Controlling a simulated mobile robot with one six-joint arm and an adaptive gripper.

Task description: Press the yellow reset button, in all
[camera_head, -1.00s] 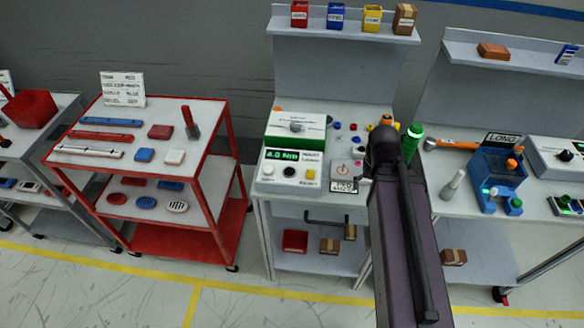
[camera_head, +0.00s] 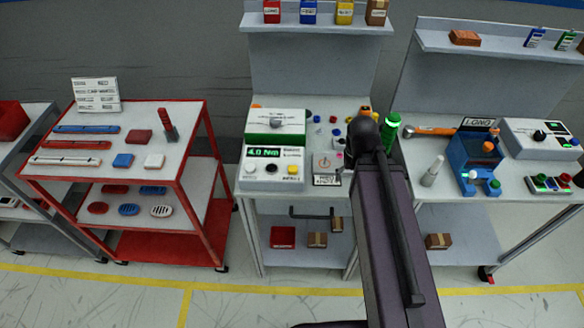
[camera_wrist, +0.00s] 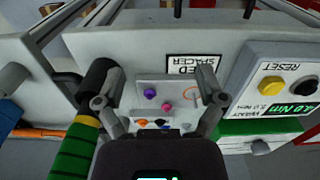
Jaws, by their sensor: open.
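The yellow reset button (camera_head: 292,170) sits at the right of the front face of a white control box (camera_head: 258,184) with a green lit display. In the wrist view the yellow button (camera_wrist: 271,86) is at the right, under the upside-down word RESET, with a black knob beside it. My gripper (camera_wrist: 158,88) is open and empty, its two fingers apart over a grey panel with small coloured pegs. The button lies to the right of the fingers, clear of them. In the head view my arm hides my gripper.
A panel labelled SPACER (camera_wrist: 195,66) is close beyond my fingers. A red cart (camera_head: 190,115) is on the left, and a bench with a blue fixture (camera_head: 467,160) on the right.

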